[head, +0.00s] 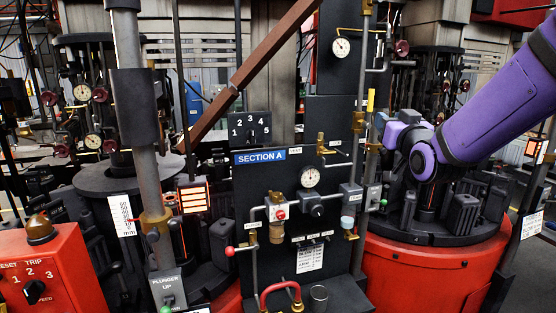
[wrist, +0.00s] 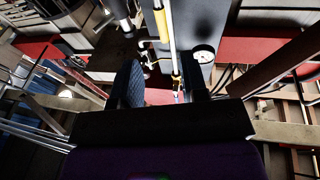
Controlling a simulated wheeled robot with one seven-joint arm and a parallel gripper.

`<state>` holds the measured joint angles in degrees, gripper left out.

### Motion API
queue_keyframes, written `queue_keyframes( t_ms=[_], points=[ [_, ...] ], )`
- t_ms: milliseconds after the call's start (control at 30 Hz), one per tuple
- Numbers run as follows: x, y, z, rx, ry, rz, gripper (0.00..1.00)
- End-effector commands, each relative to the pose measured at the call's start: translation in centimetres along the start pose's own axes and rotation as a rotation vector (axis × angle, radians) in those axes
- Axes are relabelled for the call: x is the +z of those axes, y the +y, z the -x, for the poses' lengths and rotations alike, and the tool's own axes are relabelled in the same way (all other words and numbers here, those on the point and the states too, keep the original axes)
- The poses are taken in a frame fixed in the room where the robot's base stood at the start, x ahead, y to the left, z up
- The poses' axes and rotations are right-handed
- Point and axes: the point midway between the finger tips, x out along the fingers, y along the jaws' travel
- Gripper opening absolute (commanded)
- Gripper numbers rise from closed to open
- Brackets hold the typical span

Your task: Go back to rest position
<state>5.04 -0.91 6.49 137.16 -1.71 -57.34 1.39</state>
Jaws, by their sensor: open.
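My purple arm enters the head view from the upper right. My gripper (head: 390,132) is at its lower end, close to the pipes at the right side of the Section A panel (head: 262,185). The fingers are hard to make out there. In the wrist view my gripper (wrist: 160,68) shows two dark fingers standing apart, with nothing held between them. A yellow-banded rod (wrist: 163,22) shows beyond the fingers. I cannot tell whether the gripper touches any pipe.
A red mould base (head: 425,270) with dark blocks on top stands below my arm. Gauges (head: 309,177), valves and thin pipes crowd the panel. A red control box (head: 45,270) is at the left. A grey plunger column (head: 145,130) rises beside it. Free room is narrow.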

Motion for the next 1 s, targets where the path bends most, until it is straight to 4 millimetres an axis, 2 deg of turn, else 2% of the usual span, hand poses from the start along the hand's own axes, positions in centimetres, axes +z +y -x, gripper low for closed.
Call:
queue_keyframes(
  t_ms=[33,267,467,667,900,1000],
  points=[
    [-0.5,0.0,0.8,0.003,-0.052,0.005,0.4],
    [-0.5,0.1,5.5,0.024,-0.337,0.018,0.4],
    [-0.3,0.2,11.0,0.04,-0.583,0.018,0.4],
    [-0.1,0.3,17.9,0.053,-0.83,0.009,0.4],
    [0.1,0.2,26.9,0.056,-1.112,-0.011,0.4],
    [0.1,0.1,29.9,0.054,-1.201,-0.018,0.4]
  ],
)
